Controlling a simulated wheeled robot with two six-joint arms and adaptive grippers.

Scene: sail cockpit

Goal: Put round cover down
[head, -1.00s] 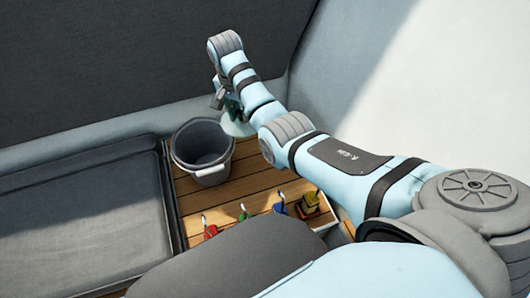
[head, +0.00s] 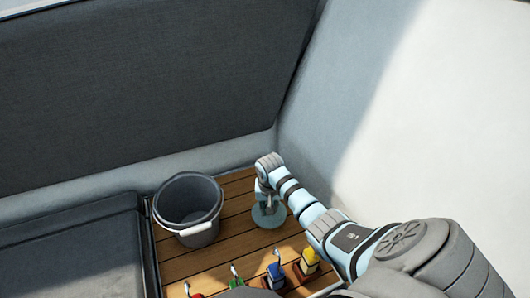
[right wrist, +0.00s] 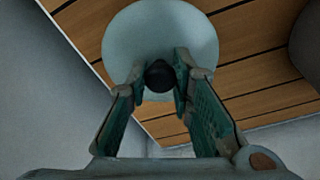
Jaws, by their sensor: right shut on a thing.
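The round cover (head: 272,216) is a pale teal disc with a dark knob at its middle. In the head view it is over the wooden slats to the right of the bucket. It also fills the upper middle of the right wrist view (right wrist: 165,30). My right gripper (right wrist: 160,78) is shut on the cover's black knob, one finger on each side. In the head view my right gripper (head: 267,200) is small and partly hidden by my arm. I cannot tell whether the disc touches the slats. My left gripper is not in view.
A grey bucket (head: 188,212) stands on the wooden floor (head: 235,240) left of the cover. Several small coloured items, including a blue one (head: 276,272) and a yellow one (head: 308,262), stand nearer. A grey cushion (head: 70,250) is on the left. Bare slats surround the cover.

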